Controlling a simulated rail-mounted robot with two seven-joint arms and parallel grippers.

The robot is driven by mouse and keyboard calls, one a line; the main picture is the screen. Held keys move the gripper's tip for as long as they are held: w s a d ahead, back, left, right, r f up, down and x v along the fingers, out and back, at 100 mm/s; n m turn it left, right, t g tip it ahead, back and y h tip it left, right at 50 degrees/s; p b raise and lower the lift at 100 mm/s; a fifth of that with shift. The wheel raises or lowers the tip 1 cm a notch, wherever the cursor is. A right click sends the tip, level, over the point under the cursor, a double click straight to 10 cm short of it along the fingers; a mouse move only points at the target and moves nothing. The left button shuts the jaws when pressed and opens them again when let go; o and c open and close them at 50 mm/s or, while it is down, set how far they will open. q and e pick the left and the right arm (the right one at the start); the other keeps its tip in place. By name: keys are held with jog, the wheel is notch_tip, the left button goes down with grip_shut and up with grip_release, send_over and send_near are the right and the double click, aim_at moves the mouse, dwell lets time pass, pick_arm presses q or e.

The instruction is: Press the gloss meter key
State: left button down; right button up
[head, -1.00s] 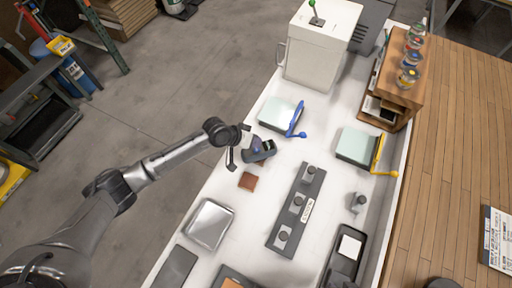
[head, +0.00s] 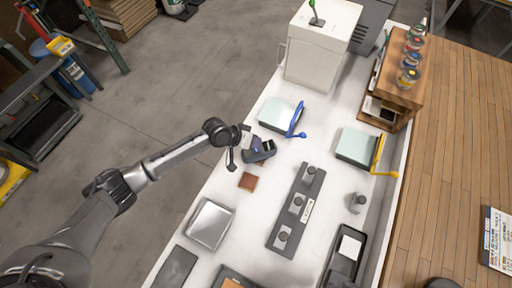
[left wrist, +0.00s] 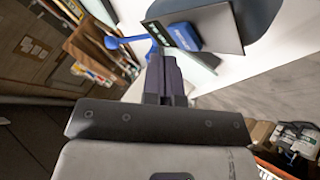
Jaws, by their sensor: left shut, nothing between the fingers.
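The gloss meter (head: 264,147) is a small dark device with a dark screen on the white bench, below the blue-handled plate in the head view. In the left wrist view, a grey plate (left wrist: 222,30) with a blue block beside a small dark display is close ahead; I take it as part of the meter. My left gripper (head: 238,156) is at the meter's left side. Its dark fingers (left wrist: 164,62) are shut and empty, with their tips close to the blue block. I cannot tell whether they touch. The key is not clearly seen. My right gripper is not in view.
A plate with a blue handle (head: 297,122) stands just above the meter, and one with a yellow handle (head: 378,157) is to the right. A brown square (head: 248,181), a metal tray (head: 209,224) and a dark rack with several knobs (head: 297,205) lie below.

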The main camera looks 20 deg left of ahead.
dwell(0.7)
pick_arm(q)
jog(key=shift+f, duration=0.4)
jog(key=shift+f+b, duration=0.3)
dwell(0.5)
dwell(0.4)
jog(key=shift+r+p, duration=0.7)
jog(key=shift+p, duration=0.1)
jog(key=shift+r, duration=0.1)
